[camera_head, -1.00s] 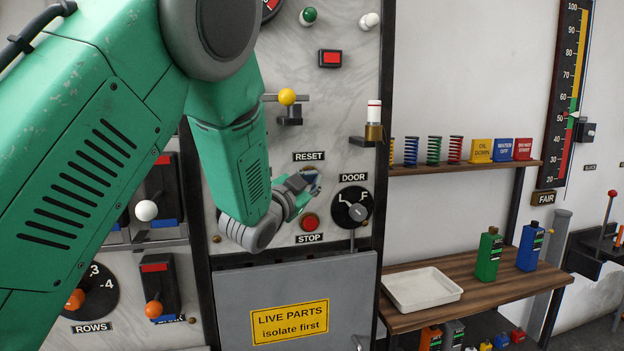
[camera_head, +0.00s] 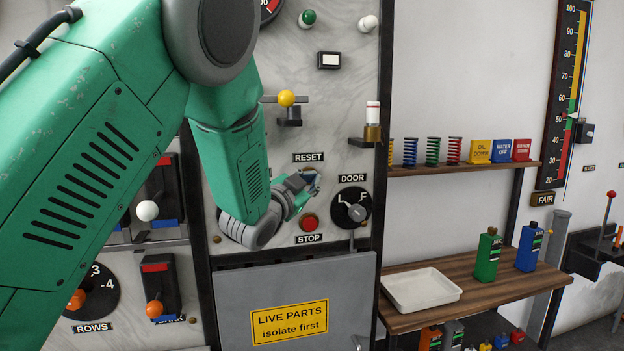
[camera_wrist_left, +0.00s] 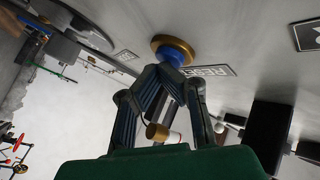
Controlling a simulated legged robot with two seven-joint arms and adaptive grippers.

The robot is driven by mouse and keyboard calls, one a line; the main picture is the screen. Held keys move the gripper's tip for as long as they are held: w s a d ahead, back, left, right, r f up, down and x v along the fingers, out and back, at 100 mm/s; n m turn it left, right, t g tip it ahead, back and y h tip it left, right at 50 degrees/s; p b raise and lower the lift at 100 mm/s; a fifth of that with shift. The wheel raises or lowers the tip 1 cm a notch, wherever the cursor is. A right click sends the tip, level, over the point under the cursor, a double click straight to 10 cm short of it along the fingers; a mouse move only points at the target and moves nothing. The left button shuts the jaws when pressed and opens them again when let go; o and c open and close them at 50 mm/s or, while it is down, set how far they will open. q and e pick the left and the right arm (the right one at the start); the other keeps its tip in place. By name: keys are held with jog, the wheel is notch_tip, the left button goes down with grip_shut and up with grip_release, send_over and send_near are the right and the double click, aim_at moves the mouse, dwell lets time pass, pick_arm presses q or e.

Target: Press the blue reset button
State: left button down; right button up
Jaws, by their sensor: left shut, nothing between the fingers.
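The blue reset button (camera_wrist_left: 172,55) shows in the left wrist view with a brass-coloured ring around it, beside the RESET label (camera_wrist_left: 209,71). My left gripper (camera_wrist_left: 172,75) is shut and empty, and its fingertips are at the button's face, seemingly touching it. In the head view my left gripper (camera_head: 308,183) reaches the panel just under the RESET label (camera_head: 309,157) and mostly hides the button. My right gripper is not in view.
The red STOP button (camera_head: 309,222) is just below my gripper. The DOOR knob (camera_head: 353,211) is close on the right. An indicator (camera_head: 329,60) above is white. A grey door (camera_head: 230,300) with a LIVE PARTS sign is below.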

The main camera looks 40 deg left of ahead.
pick_arm(q)
jog(key=shift+r, duration=0.15)
jog(key=shift+s+d+f, duration=0.2)
jog(key=shift+s+d, duration=0.2)
jog(key=shift+s, duration=0.15)
jog(key=s+d, duration=0.1)
jog(key=d, duration=0.1)
jog(key=s+d+b, duration=0.1)
jog(key=s+d, duration=0.1)
jog(key=shift+s, duration=0.1)
dwell(0.6)
jog(key=shift+f, duration=0.1)
dwell(0.6)
